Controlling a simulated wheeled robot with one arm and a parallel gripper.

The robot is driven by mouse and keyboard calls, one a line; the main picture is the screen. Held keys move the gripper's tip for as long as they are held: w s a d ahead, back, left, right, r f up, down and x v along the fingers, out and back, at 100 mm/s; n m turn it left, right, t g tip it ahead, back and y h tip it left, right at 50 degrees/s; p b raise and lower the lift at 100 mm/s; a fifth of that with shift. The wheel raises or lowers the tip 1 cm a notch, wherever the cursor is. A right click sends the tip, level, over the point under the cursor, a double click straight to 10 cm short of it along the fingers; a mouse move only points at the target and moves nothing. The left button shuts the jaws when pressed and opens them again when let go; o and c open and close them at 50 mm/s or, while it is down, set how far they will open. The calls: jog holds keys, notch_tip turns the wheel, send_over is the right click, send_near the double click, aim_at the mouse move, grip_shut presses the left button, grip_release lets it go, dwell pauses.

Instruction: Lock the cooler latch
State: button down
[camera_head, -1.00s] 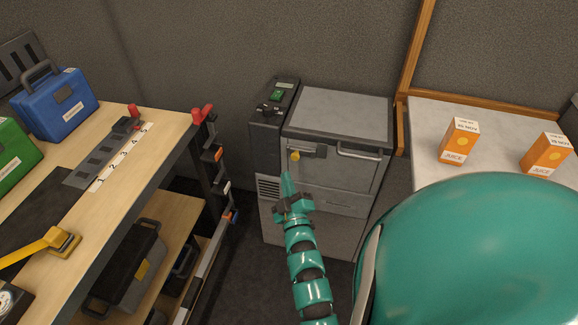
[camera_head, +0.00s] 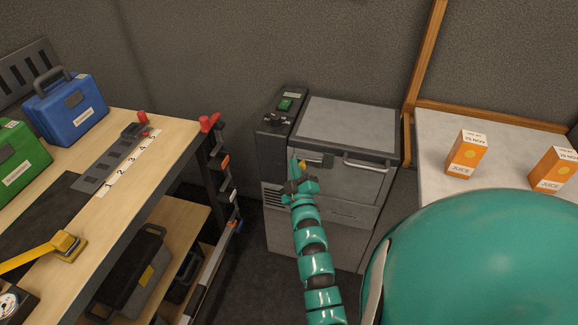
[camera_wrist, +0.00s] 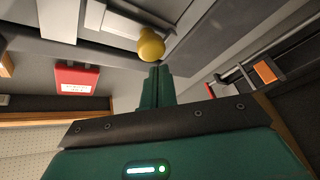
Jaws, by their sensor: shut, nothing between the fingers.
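The grey cooler (camera_head: 345,130) stands against the back wall with its lid down. Its latch has a yellow knob, seen small in the head view (camera_head: 302,162) and large in the wrist view (camera_wrist: 151,45), where a pale bar (camera_wrist: 112,20) runs beside it. My gripper (camera_head: 293,168) is in front of the cooler at its upper left, close to the knob. In the wrist view the fingers (camera_wrist: 160,72) are together and empty, with their tips just below the knob. I cannot tell whether they touch it. My gripper partly hides the latch in the head view.
A bar handle (camera_head: 368,165) sits right of the latch. A control panel (camera_head: 278,110) with a green button stands left of the lid. A workbench (camera_head: 165,135) with hooks on its end is at left; a table with juice cartons (camera_head: 467,155) is at right.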

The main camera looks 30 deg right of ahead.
jog(key=shift+s+d+f, duration=0.2)
jog(key=shift+d+f, duration=0.1)
jog(key=s+d, duration=0.2)
jog(key=shift+s, duration=0.3)
dwell(0.4)
